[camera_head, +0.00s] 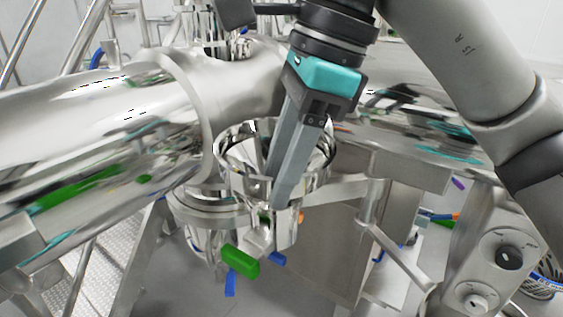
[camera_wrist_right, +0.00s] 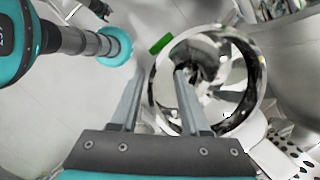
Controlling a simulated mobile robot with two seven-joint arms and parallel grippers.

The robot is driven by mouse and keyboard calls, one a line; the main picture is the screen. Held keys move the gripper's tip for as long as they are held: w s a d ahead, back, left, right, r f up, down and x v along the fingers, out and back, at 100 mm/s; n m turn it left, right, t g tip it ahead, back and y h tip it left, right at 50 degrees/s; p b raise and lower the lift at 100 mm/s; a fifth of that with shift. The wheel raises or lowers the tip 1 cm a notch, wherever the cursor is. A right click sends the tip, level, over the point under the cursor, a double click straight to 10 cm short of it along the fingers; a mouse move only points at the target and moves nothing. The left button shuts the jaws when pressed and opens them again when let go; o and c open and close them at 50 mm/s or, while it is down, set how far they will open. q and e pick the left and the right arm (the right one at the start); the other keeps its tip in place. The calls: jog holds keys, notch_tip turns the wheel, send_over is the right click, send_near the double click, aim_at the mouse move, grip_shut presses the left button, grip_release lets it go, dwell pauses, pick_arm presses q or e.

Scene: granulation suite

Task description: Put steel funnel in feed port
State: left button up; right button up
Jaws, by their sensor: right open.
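A shiny steel funnel (camera_head: 230,165) with a wide round rim stands upright by the large steel vessel in the head view. The wrist view shows its rim and mirror-like inside (camera_wrist_right: 247,70). My right gripper (camera_head: 274,188) comes down from above with its jaws open. In the wrist view its fingers (camera_wrist_right: 158,72) lie either side of the funnel's near-left wall, one over the inside and one outside. Contact with the wall cannot be told. A round steel flange (camera_head: 197,207), possibly the feed port, shows at the funnel's left. How they join is unclear. My left gripper does not show.
A green handle (camera_head: 241,261) and blue parts sit below the funnel. The large steel vessel (camera_head: 95,130) crowds the left. Steel rails and pipes surround the spot.

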jog(key=shift+d+r, duration=0.1)
jog(key=shift+r, duration=0.4)
jog(key=p+v, duration=0.1)
jog(key=v, duration=1.3)
jog(key=shift+s+d+r, duration=0.1)
